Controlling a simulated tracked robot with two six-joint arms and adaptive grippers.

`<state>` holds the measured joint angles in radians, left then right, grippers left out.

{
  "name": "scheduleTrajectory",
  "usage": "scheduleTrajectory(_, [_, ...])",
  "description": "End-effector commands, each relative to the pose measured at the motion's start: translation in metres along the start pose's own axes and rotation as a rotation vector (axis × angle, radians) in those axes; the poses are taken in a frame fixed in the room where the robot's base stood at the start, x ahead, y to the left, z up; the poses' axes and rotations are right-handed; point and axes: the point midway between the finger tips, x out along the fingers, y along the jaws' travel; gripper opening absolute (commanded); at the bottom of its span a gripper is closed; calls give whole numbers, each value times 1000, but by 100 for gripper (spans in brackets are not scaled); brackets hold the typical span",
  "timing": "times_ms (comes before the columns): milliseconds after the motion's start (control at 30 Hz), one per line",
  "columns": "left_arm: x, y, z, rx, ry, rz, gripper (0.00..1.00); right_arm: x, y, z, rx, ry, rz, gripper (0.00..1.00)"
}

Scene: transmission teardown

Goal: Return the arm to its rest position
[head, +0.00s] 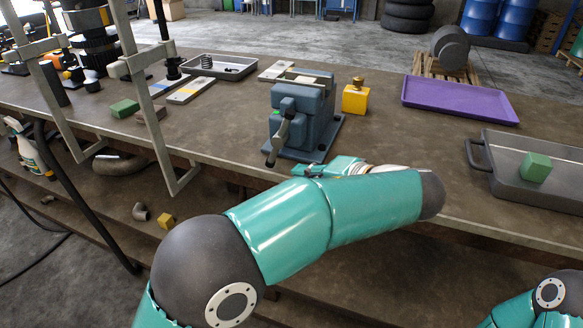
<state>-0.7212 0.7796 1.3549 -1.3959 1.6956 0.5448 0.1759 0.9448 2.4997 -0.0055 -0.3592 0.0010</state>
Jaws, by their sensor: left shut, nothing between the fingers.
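My left arm (290,230), teal with dark grey joints, comes in from the lower left and reaches over the front edge of the workbench (220,135). Its forearm bends back so that my left gripper (308,171) points left, just in front of the base of the blue-grey vise (300,110). The gripper is small in view and is shut with nothing in it. I cannot tell whether it touches the bench. Part of my right arm (545,300) shows in the lower right corner; its gripper is out of view.
A yellow block (355,98) stands beside the vise. A purple tray (460,101) and a grey tray (490,170) with a green block (536,167) are to the right. A grey metal frame (150,105) stands at the left. A lower shelf holds pipe fittings (141,212).

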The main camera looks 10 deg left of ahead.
Motion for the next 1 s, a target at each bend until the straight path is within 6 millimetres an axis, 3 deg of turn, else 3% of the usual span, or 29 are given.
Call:
scheduleTrajectory(167, [-12, 1, 0, 4, -1, 1, 0, 0, 0, 0, 0, 0, 0, 50])
scheduleTrajectory(333, [1, 20, 1, 58, -3, 57, 0, -4, -2, 0, 0, 0, 0, 50])
scheduleTrajectory(467, [27, 60, 8, 157, -10, 182, 0, -11, -4, 0, 0, 0, 0, 50])
scheduleTrajectory(567, [50, 106, 23, 245, -22, 331, 0, -18, -6, 0, 0, 0, 0, 50])
scheduleTrajectory(667, [68, 159, 50, 318, -45, 524, 0, -26, -10, 0, 0, 0, 0, 50])
scheduleTrajectory(767, [77, 216, 91, 354, -82, 765, 0, -37, -13, 0, 0, 0, 0, 50])
scheduleTrajectory(900, [64, 286, 159, 268, -156, 1139, 0, -54, -19, 0, 0, 0, 0, 50])
scheduleTrajectory(1000, [44, 316, 197, 108, -218, 1347, 0, -65, -24, 0, 0, 0, 0, 50])
